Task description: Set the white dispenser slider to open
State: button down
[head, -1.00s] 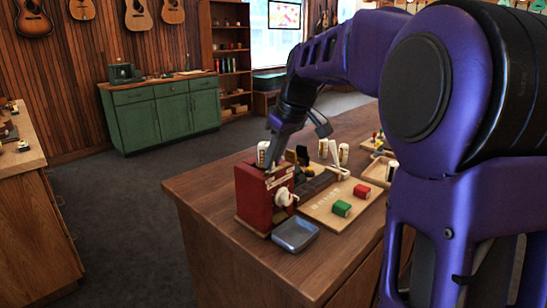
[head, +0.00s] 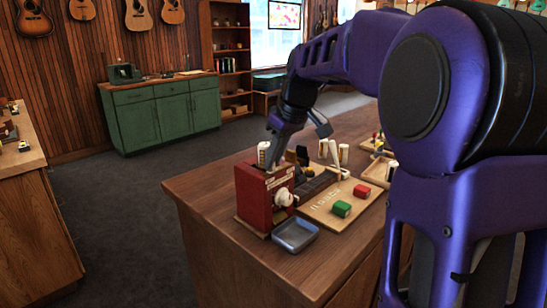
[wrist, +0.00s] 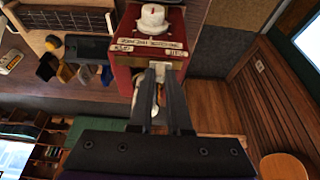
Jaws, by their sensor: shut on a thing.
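The red dispenser (head: 255,197) stands at the near left corner of the wooden counter, with a round white knob (head: 284,197) on its side. In the wrist view the red dispenser (wrist: 124,72) shows its white knob (wrist: 152,17) and pale label strips too small to read surely. My gripper (wrist: 161,68) reaches down onto the top of the dispenser. Its two dark fingers are close together around a small white piece, apparently the white slider (wrist: 158,72). The fingers hide much of it, and I cannot tell its setting. In the head view my gripper (head: 271,160) is at the dispenser's top.
A blue-grey dish (head: 295,235) sits in front of the dispenser. A wooden board (head: 325,210) with a green block (head: 342,208) and a red block (head: 362,191) lies to the right. White cylinders (head: 343,153) stand behind. The counter's near left edge is bare.

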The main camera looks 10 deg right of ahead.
aim_at(285, 167)
jog(key=shift+w+d+r+p, duration=0.1)
jog(key=shift+w+d+p, duration=0.25)
jog(key=shift+w+d, duration=0.35)
jog(key=shift+w+d+p, duration=0.35)
jog(key=shift+d, duration=0.55)
jog(key=c, duration=0.9)
grip_release()
jog(key=shift+o, duration=0.2)
jog(key=p+v, duration=0.2)
jog(key=v, duration=1.5)
jog(key=shift+s+d, duration=0.15)
jog(key=shift+s, duration=0.05)
